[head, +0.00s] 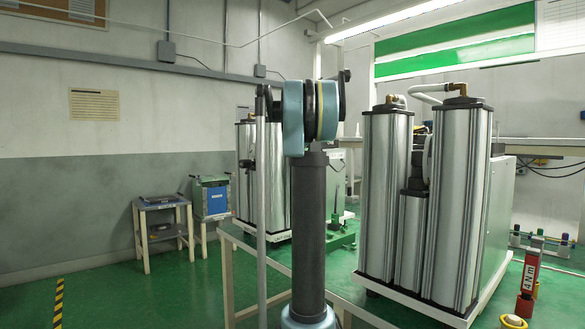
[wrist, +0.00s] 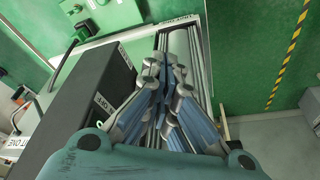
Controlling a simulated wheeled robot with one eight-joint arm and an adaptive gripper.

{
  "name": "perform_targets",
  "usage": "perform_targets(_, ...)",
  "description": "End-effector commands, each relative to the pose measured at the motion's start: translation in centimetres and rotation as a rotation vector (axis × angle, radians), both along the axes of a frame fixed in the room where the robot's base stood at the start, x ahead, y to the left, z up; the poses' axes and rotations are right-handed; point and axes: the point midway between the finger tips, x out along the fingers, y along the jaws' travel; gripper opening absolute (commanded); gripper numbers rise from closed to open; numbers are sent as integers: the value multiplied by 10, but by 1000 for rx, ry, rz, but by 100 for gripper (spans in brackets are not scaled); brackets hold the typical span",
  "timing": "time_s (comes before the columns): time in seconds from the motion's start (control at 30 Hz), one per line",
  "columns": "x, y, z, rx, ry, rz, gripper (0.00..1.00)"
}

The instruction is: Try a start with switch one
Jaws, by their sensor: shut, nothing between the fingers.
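In the wrist view, my gripper (wrist: 166,72) is shut and empty, its metal and blue fingers together over a long ribbed silver surface (wrist: 198,50). A white label (wrist: 14,144) ending in what looks like "T ONE" is at the lower left edge, cut off by the frame. Small dark parts (wrist: 22,108) lie just above it; I cannot tell whether they are a switch. The label is well to the left of my fingers, with a dark grey box (wrist: 85,95) between. No switch one can be made out for certain in the head view, and my gripper is not visible there.
Tall silver sieve columns (head: 378,195) stand on a white base at the right. Another set (head: 270,180) stands behind my arm. A pale rail (head: 262,258) runs near my arm. Green floor (head: 120,295) is clear at the left.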

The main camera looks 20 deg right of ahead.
Motion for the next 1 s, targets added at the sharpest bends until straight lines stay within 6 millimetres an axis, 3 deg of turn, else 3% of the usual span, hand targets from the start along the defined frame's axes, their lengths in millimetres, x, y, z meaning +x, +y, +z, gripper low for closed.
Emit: perform_targets(1.0,-3,-16,0,-1,-1,0,0)
